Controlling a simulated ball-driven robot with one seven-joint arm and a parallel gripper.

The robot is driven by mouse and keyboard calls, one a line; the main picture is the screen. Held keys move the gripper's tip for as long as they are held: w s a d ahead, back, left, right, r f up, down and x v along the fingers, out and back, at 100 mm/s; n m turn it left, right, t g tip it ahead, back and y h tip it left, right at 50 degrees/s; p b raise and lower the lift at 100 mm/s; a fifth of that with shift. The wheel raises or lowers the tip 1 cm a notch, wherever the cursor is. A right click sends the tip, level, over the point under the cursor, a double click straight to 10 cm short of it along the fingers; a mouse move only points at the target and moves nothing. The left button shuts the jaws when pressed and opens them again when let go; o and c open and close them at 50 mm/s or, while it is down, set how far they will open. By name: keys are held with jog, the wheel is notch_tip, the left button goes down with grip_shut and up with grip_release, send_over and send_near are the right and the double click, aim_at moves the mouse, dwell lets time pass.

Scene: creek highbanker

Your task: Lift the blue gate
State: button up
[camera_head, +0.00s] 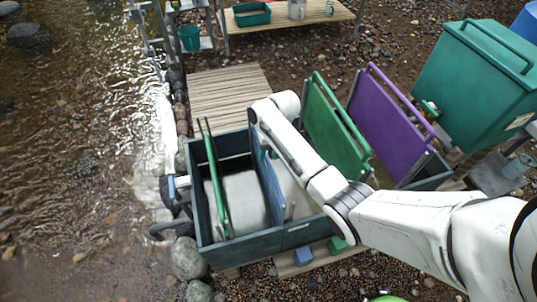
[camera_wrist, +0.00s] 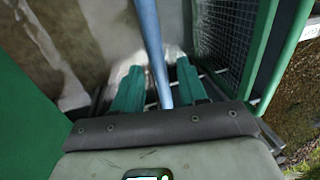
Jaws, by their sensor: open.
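The blue gate (camera_head: 268,180) stands in the dark box (camera_head: 285,238), between a green gate on the left and another green gate on the right. My white arm reaches over the box and hides part of the blue gate's top. My gripper (camera_wrist: 160,72) is open. In the wrist view the blue gate's top bar (camera_wrist: 151,45) runs between its two green fingers, with a finger on either side. I cannot tell whether either finger touches the bar.
The left green gate (camera_head: 215,180), right green gate (camera_head: 335,125) and purple gate (camera_head: 388,125) stand close by in the box. A large green bin (camera_head: 475,85) is at the right. Water runs along the left. A wooden deck (camera_head: 228,95) lies behind.

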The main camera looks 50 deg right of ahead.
jog(key=shift+f, duration=0.2)
grip_shut()
dwell(0.3)
dwell(0.3)
